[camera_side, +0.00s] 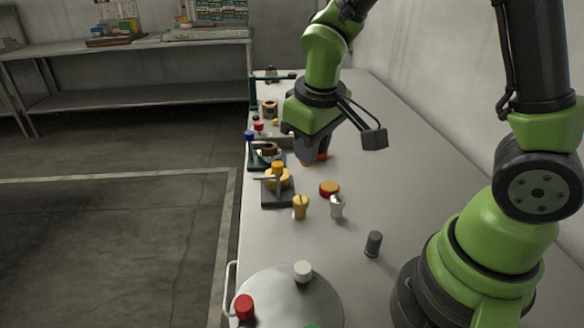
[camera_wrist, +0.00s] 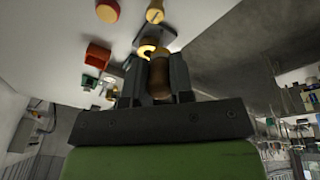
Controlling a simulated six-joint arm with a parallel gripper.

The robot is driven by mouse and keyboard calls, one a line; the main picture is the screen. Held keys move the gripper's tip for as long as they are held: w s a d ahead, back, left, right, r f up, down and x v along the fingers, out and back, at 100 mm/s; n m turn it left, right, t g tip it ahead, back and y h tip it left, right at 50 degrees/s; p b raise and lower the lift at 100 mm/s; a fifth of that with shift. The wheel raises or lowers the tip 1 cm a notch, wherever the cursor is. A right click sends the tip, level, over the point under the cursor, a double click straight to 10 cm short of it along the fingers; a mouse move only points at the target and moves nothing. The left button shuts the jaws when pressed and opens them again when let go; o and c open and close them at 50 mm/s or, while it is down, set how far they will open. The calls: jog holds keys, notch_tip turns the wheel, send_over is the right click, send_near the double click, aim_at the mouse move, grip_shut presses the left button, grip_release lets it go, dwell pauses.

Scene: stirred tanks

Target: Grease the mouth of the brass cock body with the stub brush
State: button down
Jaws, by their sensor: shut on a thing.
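The brass cock body (camera_side: 279,181) sits on a dark stand (camera_side: 277,199) near the left edge of the bench. In the wrist view a brass ring-like part (camera_wrist: 147,51), apparently the cock body, shows just beyond my fingertips. My gripper (camera_side: 314,156) is low over the bench, behind and to the right of the stand in the side view. In the wrist view my gripper (camera_wrist: 159,62) is shut on a brown cylinder (camera_wrist: 160,80), which looks like the stub brush's handle. The bristles are hidden. I cannot tell whether the brush touches the brass.
A red-and-yellow tin (camera_side: 329,188), a brass plug (camera_side: 300,207), a silvery part (camera_side: 337,207) and a dark cylinder (camera_side: 374,244) stand nearby. An orange-red block (camera_wrist: 97,55) is close to my gripper. A round plate (camera_side: 275,291) lies in front. The bench's right side is clear.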

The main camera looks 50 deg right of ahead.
jog(key=w+d+f, duration=0.4)
jog(key=w+d, duration=0.4)
jog(key=w, duration=0.3)
jog(key=shift+s+a+x, duration=0.1)
jog(key=shift+s+x, duration=0.05)
jog(key=shift+x, duration=1.4)
jog(key=shift+s+a+x, duration=0.1)
jog(key=shift+s+x, duration=0.05)
jog(key=shift+x, duration=1.4)
jog(key=shift+x, duration=0.85)
jog(key=shift+s+a, duration=0.15)
jog(key=shift+a, duration=0.05)
